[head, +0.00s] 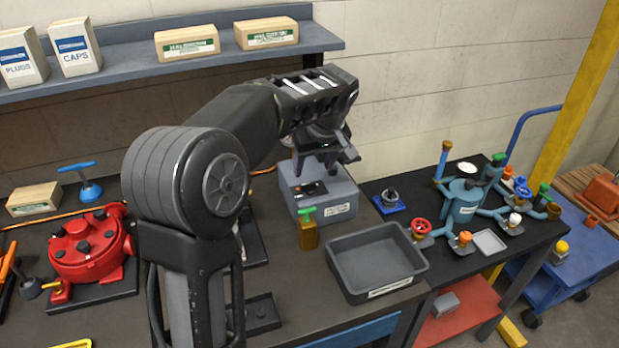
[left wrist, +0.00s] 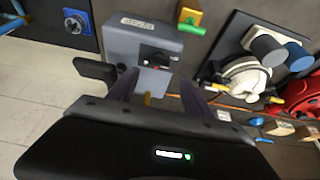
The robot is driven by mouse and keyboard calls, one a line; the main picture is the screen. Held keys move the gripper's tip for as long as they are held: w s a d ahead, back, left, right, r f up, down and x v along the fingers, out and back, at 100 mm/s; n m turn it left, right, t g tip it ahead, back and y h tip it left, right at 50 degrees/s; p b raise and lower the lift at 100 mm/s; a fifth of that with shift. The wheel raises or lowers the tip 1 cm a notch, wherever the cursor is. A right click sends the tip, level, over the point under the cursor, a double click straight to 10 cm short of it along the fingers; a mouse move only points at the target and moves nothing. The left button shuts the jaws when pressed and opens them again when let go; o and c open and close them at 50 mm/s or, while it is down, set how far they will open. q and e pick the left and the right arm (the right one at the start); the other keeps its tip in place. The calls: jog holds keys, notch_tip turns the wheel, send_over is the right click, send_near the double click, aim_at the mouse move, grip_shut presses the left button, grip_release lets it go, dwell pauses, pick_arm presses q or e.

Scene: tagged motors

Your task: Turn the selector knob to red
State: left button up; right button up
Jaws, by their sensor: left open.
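A grey selector box (head: 321,197) stands on the bench, centre of the head view, with a dark panel on its top. In the left wrist view the same box (left wrist: 130,45) shows a small dark knob (left wrist: 156,58) with a reddish patch beside it. Which way the knob points is too small to tell. My left gripper (head: 315,167) is open above the box, its fingers apart. In the left wrist view the open gripper (left wrist: 158,88) has its two dark purple fingers either side of the knob in the picture; contact cannot be told. My right gripper is not in view.
An empty grey tray (head: 345,276) lies to the right. A red motor housing (head: 84,250) is at left. A blue manifold (head: 462,205) stands on the right-hand table. A shelf (head: 150,72) runs behind.

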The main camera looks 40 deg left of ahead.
aim_at(309, 184)
pick_arm(q)
jog(key=p+x, duration=0.2)
jog(key=x, duration=0.6)
grip_shut()
dwell(0.6)
